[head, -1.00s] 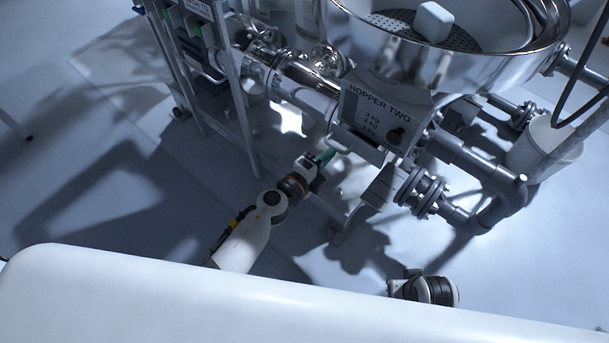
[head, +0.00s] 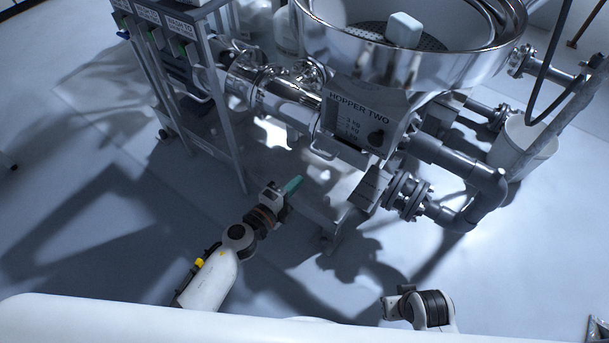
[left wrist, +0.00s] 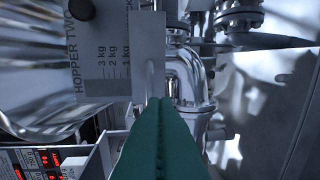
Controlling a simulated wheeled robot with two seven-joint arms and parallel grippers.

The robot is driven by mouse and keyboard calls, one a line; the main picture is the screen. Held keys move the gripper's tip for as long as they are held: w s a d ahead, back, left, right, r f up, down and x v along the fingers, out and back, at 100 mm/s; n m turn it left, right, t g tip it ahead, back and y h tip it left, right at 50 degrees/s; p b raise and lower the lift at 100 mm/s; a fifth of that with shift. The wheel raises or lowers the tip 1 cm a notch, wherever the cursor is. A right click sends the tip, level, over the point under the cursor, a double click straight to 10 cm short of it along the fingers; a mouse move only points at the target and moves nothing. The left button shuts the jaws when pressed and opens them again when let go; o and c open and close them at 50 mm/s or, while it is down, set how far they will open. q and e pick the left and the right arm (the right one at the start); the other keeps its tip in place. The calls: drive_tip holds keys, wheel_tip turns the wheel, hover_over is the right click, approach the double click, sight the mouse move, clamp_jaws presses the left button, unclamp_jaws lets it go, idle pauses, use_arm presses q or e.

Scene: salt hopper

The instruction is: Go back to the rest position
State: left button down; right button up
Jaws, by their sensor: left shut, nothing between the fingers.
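My left gripper (head: 292,186) is in the middle of the head view, in front of the hopper stand and apart from it. Its green fingers are shut together with nothing between them. In the left wrist view the shut fingers (left wrist: 160,140) point toward the machine. The HOPPER TWO panel (head: 362,119) with its kg scale and round dark knob stands beyond the gripper; it also shows in the left wrist view (left wrist: 105,60). My right arm shows at the bottom right of the head view, but its fingertips cannot be made out.
A steel hopper bowl (head: 430,75) holds a white block (head: 403,29) on a perforated plate. Grey pipes (head: 455,160) and a white bucket (head: 522,145) stand to the right. A metal frame (head: 222,105) with switch boxes stands left. The floor (head: 90,220) at left is clear.

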use_arm(q)
drive_tip(key=v, duration=0.6)
use_arm(e)
drive_tip(key=shift+w+f, duration=0.1)
drive_tip(key=shift+f, duration=0.3)
use_arm(q)
drive_tip(key=shift+a, duration=0.2)
